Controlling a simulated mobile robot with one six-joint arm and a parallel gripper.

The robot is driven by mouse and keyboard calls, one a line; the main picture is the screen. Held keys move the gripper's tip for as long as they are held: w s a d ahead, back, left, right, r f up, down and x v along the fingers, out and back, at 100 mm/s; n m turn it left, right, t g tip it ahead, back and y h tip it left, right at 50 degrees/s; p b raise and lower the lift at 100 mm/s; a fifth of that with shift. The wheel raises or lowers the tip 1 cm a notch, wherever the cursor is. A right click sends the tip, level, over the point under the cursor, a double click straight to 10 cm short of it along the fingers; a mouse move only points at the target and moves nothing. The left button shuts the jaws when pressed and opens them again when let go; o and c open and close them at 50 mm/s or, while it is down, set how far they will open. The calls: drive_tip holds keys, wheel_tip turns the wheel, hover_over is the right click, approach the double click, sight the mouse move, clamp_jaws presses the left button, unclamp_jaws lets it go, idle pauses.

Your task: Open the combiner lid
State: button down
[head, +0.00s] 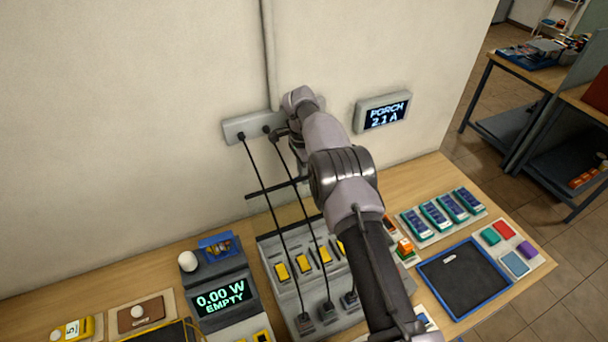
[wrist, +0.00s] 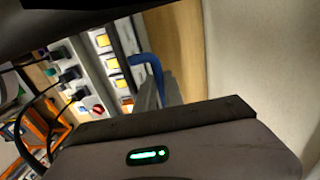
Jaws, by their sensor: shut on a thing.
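The combiner (head: 283,300) is a grey box on the bench, with a row of yellow switches and several black plugs along its front. In the wrist view its switches (wrist: 108,63) show bare. A blue hooked handle (wrist: 152,65) stands on a grey panel, seemingly the combiner lid (wrist: 150,98), on the wall side of the switches; the lid looks raised, but its angle is unclear. My gripper (head: 278,188) is above the combiner's back edge, near the wall. It is shut, apparently on the lid's handle; its fingertips and the contact are hidden.
Two black cables hang from a wall socket strip (head: 240,127) to the combiner, close to my arm. A meter (head: 220,298) reading "0.00 W EMPTY" stands at the left. A blue-rimmed tray (head: 425,283) and teal modules (head: 434,214) lie at the right.

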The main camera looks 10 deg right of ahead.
drive_tip(key=c, duration=1.5)
unclamp_jaws()
drive_tip(key=shift+o, duration=0.2)
drive_tip(key=shift+r, duration=0.1)
wheel_tip(320, 180, up, 12)
drive_tip(key=p, duration=0.6)
drive_tip(key=shift+w+a, duration=0.15)
drive_tip(key=shift+w, duration=0.2)
